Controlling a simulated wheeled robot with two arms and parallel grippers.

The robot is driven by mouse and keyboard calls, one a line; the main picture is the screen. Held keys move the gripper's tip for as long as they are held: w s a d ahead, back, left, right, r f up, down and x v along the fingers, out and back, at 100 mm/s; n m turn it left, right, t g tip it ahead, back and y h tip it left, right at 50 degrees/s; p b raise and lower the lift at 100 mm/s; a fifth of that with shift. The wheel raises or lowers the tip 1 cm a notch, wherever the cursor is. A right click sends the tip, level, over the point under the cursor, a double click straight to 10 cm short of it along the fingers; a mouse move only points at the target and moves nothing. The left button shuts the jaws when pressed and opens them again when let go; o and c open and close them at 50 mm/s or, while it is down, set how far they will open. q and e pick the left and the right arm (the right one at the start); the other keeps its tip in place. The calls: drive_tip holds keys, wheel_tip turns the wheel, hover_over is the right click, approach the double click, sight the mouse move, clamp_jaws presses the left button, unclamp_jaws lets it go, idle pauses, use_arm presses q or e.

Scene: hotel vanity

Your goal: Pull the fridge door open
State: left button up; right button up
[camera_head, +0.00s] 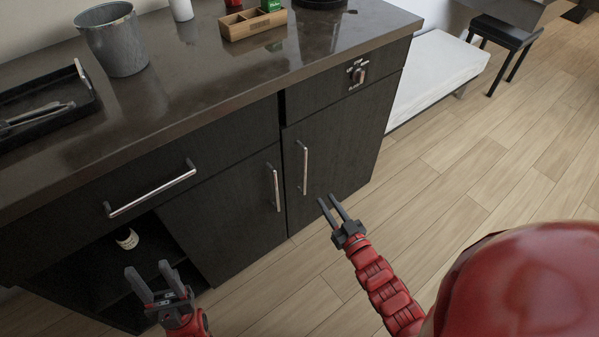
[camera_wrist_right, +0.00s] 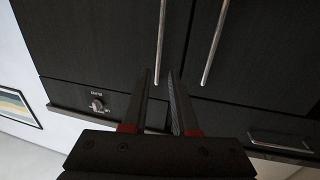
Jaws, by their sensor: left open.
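The dark cabinet has two closed-looking doors side by side, with no clear mark of which is the fridge. The right door (camera_head: 340,151) has a vertical silver handle (camera_head: 305,168), which also shows in the right wrist view (camera_wrist_right: 161,42). The left door (camera_head: 232,222) has its own vertical handle (camera_head: 275,187), also in the wrist view (camera_wrist_right: 213,42). My right gripper (camera_head: 329,202) is open and empty, in front of the right door's lower part, apart from its handle. My left gripper (camera_head: 152,276) is open and empty before the open shelf.
A knob (camera_head: 358,76) sits on the panel above the right door. A drawer with a long handle (camera_head: 152,189) is at left, above an open shelf holding a small bottle (camera_head: 126,238). Wood floor (camera_head: 450,200) is clear at right; a white bench (camera_head: 437,70) stands beyond.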

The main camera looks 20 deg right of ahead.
drive_tip(key=w+a+b, duration=0.2)
drive_tip(key=w, duration=1.2)
drive_tip(key=shift+w, duration=0.15)
clamp_jaws()
idle(0.7)
